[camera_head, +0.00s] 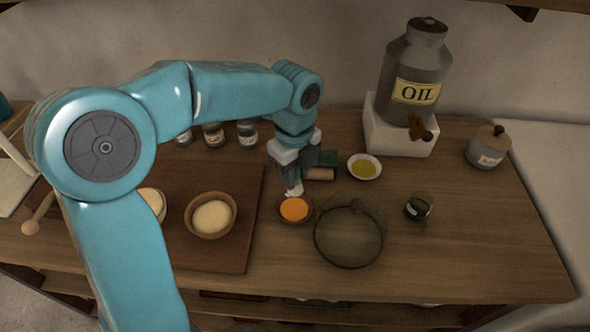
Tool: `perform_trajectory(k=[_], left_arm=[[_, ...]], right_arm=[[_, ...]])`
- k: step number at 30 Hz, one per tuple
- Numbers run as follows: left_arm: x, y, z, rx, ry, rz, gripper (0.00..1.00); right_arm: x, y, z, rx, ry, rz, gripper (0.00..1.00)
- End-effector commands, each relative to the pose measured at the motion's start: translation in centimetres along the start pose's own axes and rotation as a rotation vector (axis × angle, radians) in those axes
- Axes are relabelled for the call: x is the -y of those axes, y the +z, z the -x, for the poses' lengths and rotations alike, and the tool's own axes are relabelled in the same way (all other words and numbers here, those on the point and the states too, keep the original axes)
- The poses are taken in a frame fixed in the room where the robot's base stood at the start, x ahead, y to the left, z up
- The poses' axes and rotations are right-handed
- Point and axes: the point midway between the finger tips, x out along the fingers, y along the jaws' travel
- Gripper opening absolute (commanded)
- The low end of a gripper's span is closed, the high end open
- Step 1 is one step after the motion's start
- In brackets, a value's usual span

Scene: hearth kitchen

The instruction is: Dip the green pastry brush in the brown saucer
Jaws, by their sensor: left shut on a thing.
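My left gripper (291,176) points down just behind the brown saucer (311,213), which holds an orange filling. It is shut on what looks like the pastry brush; pale bristles (294,191) show below the fingers, at the saucer's back edge. The gripper hides most of the brush, and I cannot tell whether the bristles touch the filling. A dark green piece (327,158) and a tan piece (320,174) show right of the gripper; I cannot tell whether either is part of the brush. My right gripper is not in view.
A white dish of yellow oil (364,178), a dark glass bowl (349,262) and a small dark jar (419,207) stand to the right. The oil can (396,80) is behind them. A dough bowl (211,232) sits on the board (251,190) at left. The counter's right front is clear.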

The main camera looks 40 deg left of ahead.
Motion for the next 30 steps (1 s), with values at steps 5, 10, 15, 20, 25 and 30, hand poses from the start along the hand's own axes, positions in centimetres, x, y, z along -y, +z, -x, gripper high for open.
perform_trajectory(k=[5,10,15,20,25,30], left_arm=[[-0.1,-0.1,-1.0,0.0,-0.001,0.0,0.0],[-0.1,-0.1,-2.8,0.0,0.0,0.0,0.0],[0.0,0.0,-4.9,0.0,0.0,0.0,0.0],[0.1,0.1,-6.1,0.0,-0.001,0.001,0.0],[0.1,0.1,-6.1,0.0,-0.001,0.001,0.0],[0.1,0.1,-6.1,0.0,-0.001,0.001,0.0]], right_arm=[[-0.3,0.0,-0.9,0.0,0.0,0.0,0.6],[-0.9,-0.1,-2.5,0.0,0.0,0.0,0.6],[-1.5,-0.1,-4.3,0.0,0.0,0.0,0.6],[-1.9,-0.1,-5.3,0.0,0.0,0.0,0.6],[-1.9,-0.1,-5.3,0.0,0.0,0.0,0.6],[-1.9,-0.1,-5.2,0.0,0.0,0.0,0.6]])
